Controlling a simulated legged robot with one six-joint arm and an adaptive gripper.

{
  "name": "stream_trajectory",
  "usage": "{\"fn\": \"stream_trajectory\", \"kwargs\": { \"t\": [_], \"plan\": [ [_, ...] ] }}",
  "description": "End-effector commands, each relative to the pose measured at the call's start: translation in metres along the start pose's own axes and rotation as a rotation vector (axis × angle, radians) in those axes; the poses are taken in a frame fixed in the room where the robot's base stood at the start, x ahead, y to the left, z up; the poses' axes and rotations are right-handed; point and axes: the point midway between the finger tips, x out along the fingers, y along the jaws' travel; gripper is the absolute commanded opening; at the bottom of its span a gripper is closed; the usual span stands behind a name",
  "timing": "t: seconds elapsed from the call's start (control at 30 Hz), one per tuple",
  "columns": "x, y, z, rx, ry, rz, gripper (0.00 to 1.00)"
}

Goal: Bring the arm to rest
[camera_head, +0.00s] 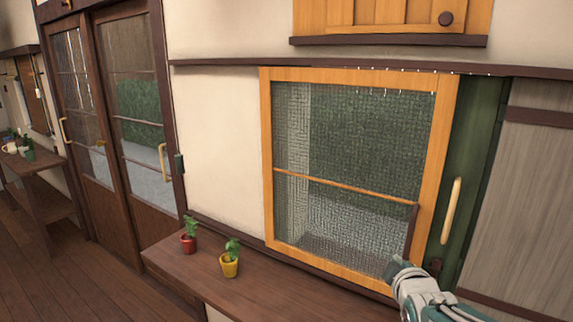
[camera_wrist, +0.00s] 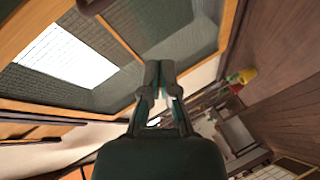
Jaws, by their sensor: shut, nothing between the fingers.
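My gripper (camera_wrist: 160,70) shows in the wrist view with its two dark fingers together and nothing between them. In the head view, part of my arm (camera_head: 420,288) rises at the bottom right, in front of the lower right corner of the window; I cannot clearly make out the fingertips there. In the wrist view, the gripper appears against the window's orange wooden frame (camera_wrist: 195,72); I cannot tell the distance between them.
A wooden ledge (camera_head: 190,275) below the window (camera_head: 350,170) bears a red potted plant (camera_head: 189,240) and a yellow potted plant (camera_head: 229,263). Glazed doors (camera_head: 115,120) stand at the left, and a side table (camera_head: 40,165) holds small items. Floor (camera_head: 45,255) at lower left is clear.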

Motion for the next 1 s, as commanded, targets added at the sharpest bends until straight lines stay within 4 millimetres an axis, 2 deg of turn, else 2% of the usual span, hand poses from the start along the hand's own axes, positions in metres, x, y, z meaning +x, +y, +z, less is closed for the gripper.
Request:
{"fn": "stream_trajectory", "kwargs": {
  "t": [0.03,0.27,0.4,0.6,0.77,1.0],
  "plan": [
    [-0.013,-0.005,-0.005,0.077,-0.019,-0.044,0.00],
    [-0.075,-0.041,-0.008,0.448,-0.183,-0.263,0.00],
    [-0.120,-0.065,-0.007,0.666,-0.315,-0.380,0.00],
    [-0.181,-0.097,-0.005,0.903,-0.516,-0.500,0.00],
    [-0.204,-0.109,-0.002,0.979,-0.603,-0.536,0.00],
    [-0.206,-0.110,-0.002,0.988,-0.614,-0.540,0.00]
  ]
}}
